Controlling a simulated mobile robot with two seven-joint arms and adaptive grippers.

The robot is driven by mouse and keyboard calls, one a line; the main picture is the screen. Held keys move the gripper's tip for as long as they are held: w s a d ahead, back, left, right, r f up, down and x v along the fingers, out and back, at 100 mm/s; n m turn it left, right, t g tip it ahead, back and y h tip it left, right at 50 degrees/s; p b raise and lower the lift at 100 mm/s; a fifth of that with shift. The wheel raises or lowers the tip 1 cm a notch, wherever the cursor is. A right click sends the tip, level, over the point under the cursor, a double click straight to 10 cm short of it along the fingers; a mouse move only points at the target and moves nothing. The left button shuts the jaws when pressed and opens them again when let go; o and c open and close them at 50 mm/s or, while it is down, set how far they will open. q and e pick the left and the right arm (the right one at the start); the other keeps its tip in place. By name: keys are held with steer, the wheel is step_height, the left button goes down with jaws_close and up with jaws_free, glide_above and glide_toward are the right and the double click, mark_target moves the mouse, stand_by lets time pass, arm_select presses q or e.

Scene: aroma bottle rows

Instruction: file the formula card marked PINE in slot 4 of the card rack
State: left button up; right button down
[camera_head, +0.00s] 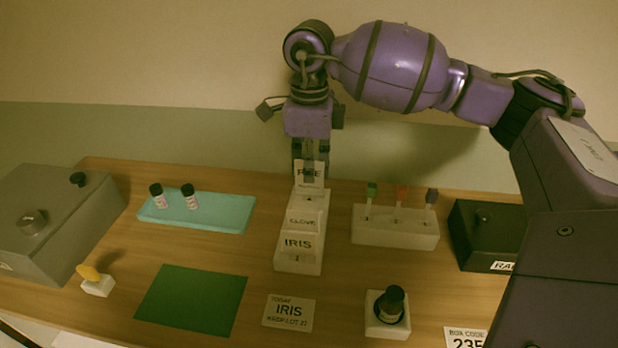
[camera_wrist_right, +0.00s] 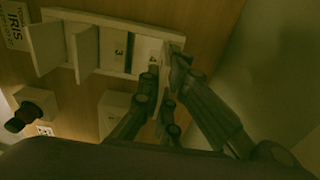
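The white card rack (camera_head: 284,263) stands mid-table with slots stepping away from me. An IRIS card (camera_head: 297,243) and a CLOVE card (camera_head: 302,222) stand in its nearer slots. The PINE card (camera_head: 301,182) is upright at the far end, just behind the label 4; a finger covers part of its word. My right gripper (camera_head: 309,168) points down with its fingers closed around this card. In the right wrist view the gripper (camera_wrist_right: 166,85) is at the slot marked 4, and slot 3 (camera_wrist_right: 118,62) is empty. I cannot tell how deep the card sits. My left gripper is out of view.
A vial stand (camera_head: 396,239) is right of the rack, with a black box (camera_head: 480,250) beyond. A teal tray (camera_head: 225,218) with two bottles, a green mat (camera_head: 192,302) and a grey box (camera_head: 50,225) are left. An IRIS note (camera_head: 289,312) and bottle holder (camera_head: 387,326) are in front.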

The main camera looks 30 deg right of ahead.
steer(key=shift+w+d+f, duration=0.1)
steer(key=shift+f, duration=0.8)
steer(key=shift+w+d+f, duration=0.1)
steer(key=shift+f, duration=0.8)
steer(key=shift+f, duration=0.1)
steer(key=c, duration=2)
jaws_free()
step_height(320, 180, up, 12)
steer(key=shift+s+r, duration=0.1)
steer(key=shift+r, duration=0.05)
